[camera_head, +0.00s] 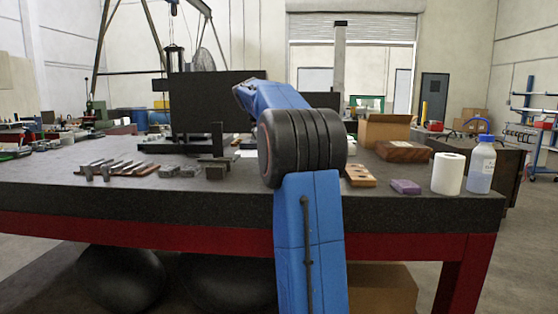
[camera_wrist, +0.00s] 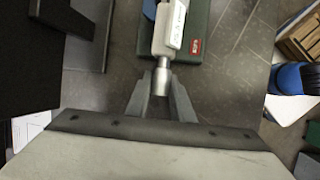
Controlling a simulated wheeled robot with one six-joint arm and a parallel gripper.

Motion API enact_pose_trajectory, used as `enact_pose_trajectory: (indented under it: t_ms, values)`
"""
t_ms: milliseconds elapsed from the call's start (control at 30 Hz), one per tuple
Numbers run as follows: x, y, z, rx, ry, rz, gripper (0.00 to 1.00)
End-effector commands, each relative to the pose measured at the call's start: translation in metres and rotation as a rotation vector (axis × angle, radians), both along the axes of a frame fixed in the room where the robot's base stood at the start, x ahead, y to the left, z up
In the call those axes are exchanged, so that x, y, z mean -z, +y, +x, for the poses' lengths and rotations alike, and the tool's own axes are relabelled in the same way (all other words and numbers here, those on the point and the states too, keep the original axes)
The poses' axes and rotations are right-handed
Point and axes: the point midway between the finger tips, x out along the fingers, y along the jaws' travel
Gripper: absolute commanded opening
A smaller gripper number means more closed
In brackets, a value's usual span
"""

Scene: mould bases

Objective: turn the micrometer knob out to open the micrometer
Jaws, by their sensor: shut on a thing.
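The micrometer (camera_wrist: 172,32) shows at the top of the wrist view. It has a pale label on its body and sits over a green base (camera_wrist: 195,45) with a small red mark. Its silver knob (camera_wrist: 162,77) points down toward my gripper (camera_wrist: 163,92). The two fingers stand on either side of the knob and are closed on it. In the head view my blue arm reaches over the table and hides the micrometer and my gripper.
The dark table (camera_head: 230,192) holds metal bars (camera_head: 105,167) at the left. A purple block (camera_head: 405,187), a white paper roll (camera_head: 447,173) and a bottle (camera_head: 481,165) stand at the right. A dark upright plate (camera_wrist: 62,35) stands left of the micrometer in the wrist view.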

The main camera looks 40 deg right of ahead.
Motion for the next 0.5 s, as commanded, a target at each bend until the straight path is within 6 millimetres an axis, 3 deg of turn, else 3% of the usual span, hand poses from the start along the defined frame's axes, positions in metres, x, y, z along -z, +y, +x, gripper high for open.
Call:
enact_pose_trajectory:
  t_ms: [500]
  values:
    - [0.0011, -0.0007, -0.0002, 0.001, 0.163, 0.188, 0.00]
